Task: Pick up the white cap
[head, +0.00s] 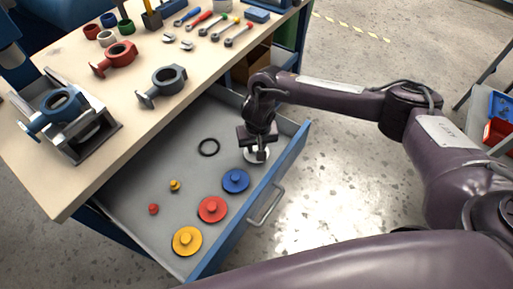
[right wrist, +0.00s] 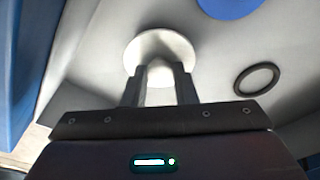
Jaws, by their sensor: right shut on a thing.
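The white cap (head: 250,156) is a round disc in the open drawer, near its far right end. My right gripper (head: 260,156) reaches down over it, shut on its raised middle. In the right wrist view the white cap (right wrist: 163,45) shows as a pale disc with the two fingers of my right gripper (right wrist: 160,80) closed around its knob. I cannot tell whether the cap touches the drawer floor. My left gripper is not in view.
The drawer (head: 140,200) also holds a blue cap (head: 236,181), a red cap (head: 213,209), a yellow cap (head: 187,241), a black ring (head: 208,147) and small red and yellow knobs. The workbench (head: 90,180) above carries valve bodies and tools.

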